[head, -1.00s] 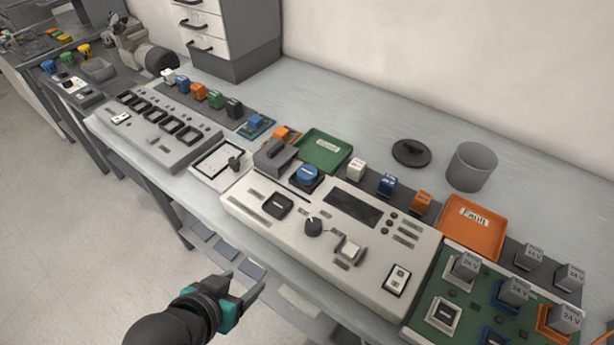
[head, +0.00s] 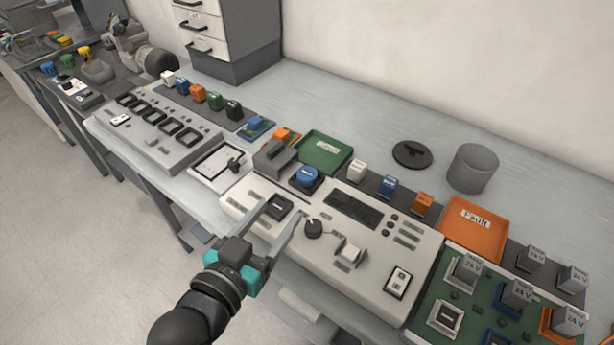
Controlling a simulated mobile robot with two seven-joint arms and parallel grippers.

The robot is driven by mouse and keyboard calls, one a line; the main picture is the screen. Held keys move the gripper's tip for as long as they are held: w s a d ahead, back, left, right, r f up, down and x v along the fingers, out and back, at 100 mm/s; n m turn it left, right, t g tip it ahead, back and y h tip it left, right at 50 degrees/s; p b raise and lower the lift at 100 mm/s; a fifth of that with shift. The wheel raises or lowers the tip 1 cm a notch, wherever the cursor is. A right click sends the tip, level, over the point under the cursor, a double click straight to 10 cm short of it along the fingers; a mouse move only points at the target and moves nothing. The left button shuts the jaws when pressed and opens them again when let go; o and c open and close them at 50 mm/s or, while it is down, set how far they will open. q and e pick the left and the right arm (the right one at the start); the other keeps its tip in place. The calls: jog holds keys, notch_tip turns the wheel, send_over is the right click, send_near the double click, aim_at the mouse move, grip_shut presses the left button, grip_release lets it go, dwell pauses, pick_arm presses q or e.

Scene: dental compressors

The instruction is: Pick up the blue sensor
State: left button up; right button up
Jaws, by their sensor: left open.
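Several small blue parts show, and I cannot tell for sure which is the sensor. A blue block (head: 387,186) stands between a white block (head: 356,171) and an orange block (head: 422,203) on a dark strip behind the test panel (head: 380,268). A round blue piece (head: 308,177) sits at the panel's back edge. Another blue block (head: 182,87) stands in a row at the far left. My right gripper is out of view.
A green tray (head: 345,163) and an orange "Fault" tray (head: 480,248) flank the block row. A green board (head: 436,298) with grey 24 V blocks is at right. A grey cup (head: 473,168) and black lid (head: 412,153) stand behind; the bench beside them is clear.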

aim_at(303, 179)
pick_arm(q)
jog(key=b+x, duration=0.1)
jog(key=x, duration=0.6)
jog(key=shift+w+f, duration=0.1)
jog(key=b+x, duration=0.1)
jog(key=x, duration=0.2)
jog(key=shift+w+f, duration=0.1)
jog(key=shift+w, duration=0.15)
jog(key=shift+w+d+f+b, duration=0.15)
jog(key=shift+w+b, duration=0.15)
jog(key=shift+w, duration=0.15)
jog(key=c, duration=0.7)
jog(key=shift+c, duration=1.3)
grip_shut()
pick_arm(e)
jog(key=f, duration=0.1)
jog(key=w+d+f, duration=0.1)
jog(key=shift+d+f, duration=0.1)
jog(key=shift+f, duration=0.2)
